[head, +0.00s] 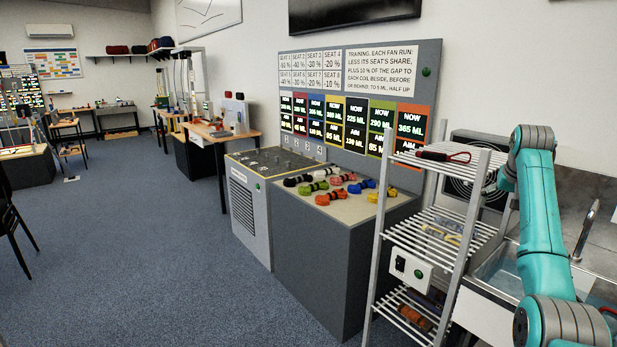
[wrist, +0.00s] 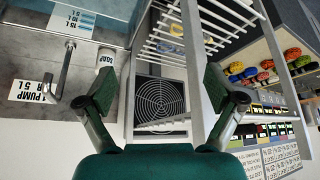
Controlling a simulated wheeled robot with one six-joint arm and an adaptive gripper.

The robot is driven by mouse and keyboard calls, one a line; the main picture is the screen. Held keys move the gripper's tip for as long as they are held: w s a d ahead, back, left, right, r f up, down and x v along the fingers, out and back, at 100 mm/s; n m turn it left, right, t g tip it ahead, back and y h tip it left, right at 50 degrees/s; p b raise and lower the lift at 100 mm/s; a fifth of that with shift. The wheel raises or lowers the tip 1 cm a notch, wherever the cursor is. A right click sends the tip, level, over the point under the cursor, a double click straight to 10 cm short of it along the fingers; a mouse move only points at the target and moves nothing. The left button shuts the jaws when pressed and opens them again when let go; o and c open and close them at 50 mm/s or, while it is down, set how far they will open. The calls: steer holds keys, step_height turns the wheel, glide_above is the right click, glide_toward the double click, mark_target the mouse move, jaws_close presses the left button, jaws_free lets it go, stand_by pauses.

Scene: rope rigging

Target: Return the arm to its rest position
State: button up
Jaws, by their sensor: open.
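My teal arm (head: 540,195) stands at the right edge of the head view, bent upward beside the wire rack and over the sink area. Its far end and the gripper cannot be made out there. In the wrist view my gripper (wrist: 159,85) is open, its two dark green fingers spread wide. Nothing is held between them. Behind the gap are a round fan grille (wrist: 160,97) and the bars of the rack, apart from the fingers.
The white wire rack (head: 379,225) stands close left of my arm, with a dark red-and-black item (head: 442,156) on top. A sink (head: 505,277) with a tap (head: 586,230) lies beside my arm. Colored rope coils (head: 360,186) lie on a grey bench. Blue carpet (head: 150,260) is open at left.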

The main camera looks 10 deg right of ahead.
steer(key=a+f+n+t, duration=0.1)
steer(key=a+f, duration=0.4)
steer(key=f, duration=0.5)
steer(key=w+a+f, duration=0.1)
steer(key=a+f, duration=0.3)
steer(key=f, duration=0.6)
steer(key=a+f+n+t, duration=0.1)
steer(key=a+f, duration=0.4)
steer(key=f, duration=0.5)
steer(key=s+a+f+n+t, duration=0.1)
steer(key=s+a+f, duration=0.6)
steer(key=a+f, duration=0.2)
steer(key=s+a+f+n+t, duration=0.1)
steer(key=s+a+f+t, duration=0.1)
steer(key=s+a+f, duration=0.6)
steer(key=s+a+f+n+t+y, duration=0.1)
steer(key=s+a, duration=0.6)
steer(key=s, duration=0.4)
steer(key=s+a+n+t, duration=0.1)
steer(key=s+a, duration=0.7)
steer(key=s, duration=0.4)
steer(key=s+a+r+n+t+y, duration=0.1)
steer(key=s+a+r, duration=0.2)
steer(key=s+r, duration=0.6)
steer(key=s+a+r+t+y, duration=0.1)
steer(key=s+a+r+t, duration=0.1)
steer(key=s+r, duration=0.8)
steer(key=shift+s+a+n+y, duration=0.3)
steer(key=shift+s+a+n, duration=0.15)
steer(key=shift+s, duration=0.4)
